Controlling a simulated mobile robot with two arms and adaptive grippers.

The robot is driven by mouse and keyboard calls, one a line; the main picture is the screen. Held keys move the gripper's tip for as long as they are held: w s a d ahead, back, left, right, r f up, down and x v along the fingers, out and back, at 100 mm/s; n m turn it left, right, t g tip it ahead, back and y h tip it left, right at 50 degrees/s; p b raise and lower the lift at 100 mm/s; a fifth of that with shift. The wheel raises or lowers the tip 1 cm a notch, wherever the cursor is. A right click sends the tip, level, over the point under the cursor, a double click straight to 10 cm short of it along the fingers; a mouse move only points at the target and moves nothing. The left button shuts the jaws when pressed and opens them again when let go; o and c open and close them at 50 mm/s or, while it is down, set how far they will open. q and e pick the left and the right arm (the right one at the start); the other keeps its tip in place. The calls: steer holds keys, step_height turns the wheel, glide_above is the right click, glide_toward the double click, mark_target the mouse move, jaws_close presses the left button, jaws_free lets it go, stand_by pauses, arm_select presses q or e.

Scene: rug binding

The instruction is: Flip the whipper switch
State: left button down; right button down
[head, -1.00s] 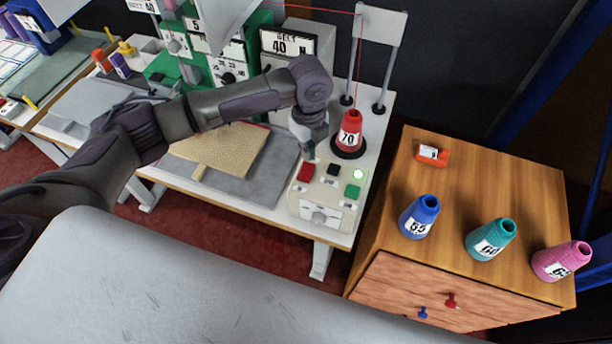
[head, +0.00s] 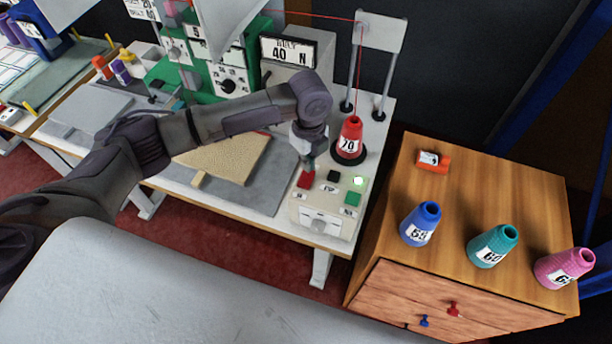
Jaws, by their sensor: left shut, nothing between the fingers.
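The cream control box (head: 325,212) sits at the front right corner of the sewing table. It has a red button (head: 305,180), a black button (head: 334,176), a green button (head: 352,199) and a lit round lamp (head: 358,181). I cannot tell from the labels which control is the whipper switch. My left gripper (head: 308,166) is shut and empty, pointing down just above the red button's back edge. I cannot tell whether it touches the button. My right gripper is not in view.
A red thread cone (head: 350,141) stands behind the box. A tan rug piece (head: 225,158) lies on the grey plate to the left. The green machine (head: 205,70) is behind. A wooden cabinet (head: 480,185) on the right bears blue, teal and pink cones and an orange spool.

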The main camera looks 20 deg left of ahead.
arm_select(q)
steer(key=shift+f, duration=0.15)
stand_by(0.7)
steer(key=shift+f+b, duration=0.5)
steer(key=shift+f, duration=0.55)
stand_by(0.3)
step_height(320, 180, up, 7)
steer(key=p, duration=0.7)
steer(key=shift+r+p, duration=0.1)
steer(key=shift+p, duration=0.3)
